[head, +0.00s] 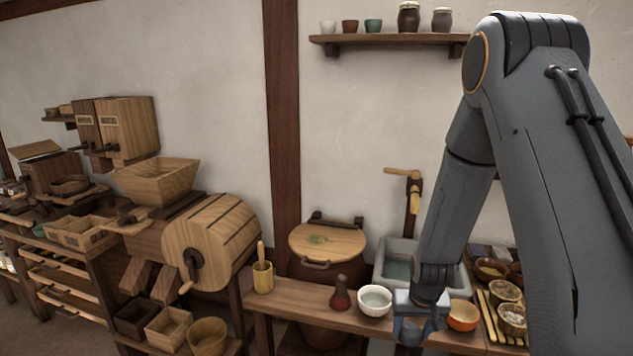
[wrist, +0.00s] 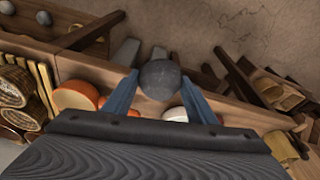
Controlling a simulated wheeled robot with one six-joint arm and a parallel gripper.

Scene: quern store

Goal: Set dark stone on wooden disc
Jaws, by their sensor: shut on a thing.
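My gripper (wrist: 158,88) is shut on a round dark grey stone (wrist: 158,78), which sits between the two blue fingertips in the wrist view. A round, pale wooden disc (head: 345,245) with a green mark lies like a lid on a dark brown vessel, left of my gripper and farther back. The disc cannot be made out in the wrist view.
Behind are a stone basin (head: 455,277) and a wooden tap post (head: 414,195). A wooden drum (head: 210,245) stands left.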

